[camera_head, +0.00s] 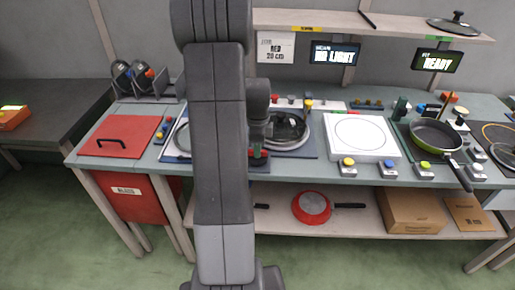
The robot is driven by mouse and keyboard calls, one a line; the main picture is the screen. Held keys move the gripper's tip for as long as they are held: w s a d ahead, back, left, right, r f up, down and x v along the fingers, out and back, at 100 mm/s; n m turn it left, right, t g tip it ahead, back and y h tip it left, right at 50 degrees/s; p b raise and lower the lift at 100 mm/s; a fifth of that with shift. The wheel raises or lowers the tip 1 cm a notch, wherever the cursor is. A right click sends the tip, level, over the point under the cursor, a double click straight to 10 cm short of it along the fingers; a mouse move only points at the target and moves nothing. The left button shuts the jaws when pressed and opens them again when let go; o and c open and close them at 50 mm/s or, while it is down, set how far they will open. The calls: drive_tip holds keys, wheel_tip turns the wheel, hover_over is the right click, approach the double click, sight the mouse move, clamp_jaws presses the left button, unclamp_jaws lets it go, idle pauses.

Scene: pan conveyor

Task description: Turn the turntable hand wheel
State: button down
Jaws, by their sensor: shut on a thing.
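My gripper (258,150) is small in the head view, just right of my large upright arm link, and points down at the bench's front edge. It is shut on a small part there, which looks like the turntable hand wheel; its outline is mostly hidden by the gripper. Small red and green bits show around the fingertips. Right behind it is a round dark pan or lid (290,127) on a round plate, which seems to be the turntable. My arm hides the bench to the left of it.
A white square plate (360,135) and a green-rimmed frying pan (435,136) stand to the right. A red board with a handle (120,135) lies at left. A red pan (312,207) is on the lower shelf beside a cardboard box (412,211). Signs read "NO LIGHT" and "READY".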

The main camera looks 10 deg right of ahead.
drive_tip(key=shift+n, duration=0.3)
drive_tip(key=n, duration=0.5)
drive_tip(key=shift+n+b, duration=0.3)
drive_tip(key=n, duration=0.5)
drive_tip(key=shift+n, duration=0.3)
drive_tip(key=n, duration=0.4)
drive_tip(key=shift+n, duration=1.8)
drive_tip(key=c, duration=1.4)
unclamp_jaws()
drive_tip(key=shift+c, duration=0.2)
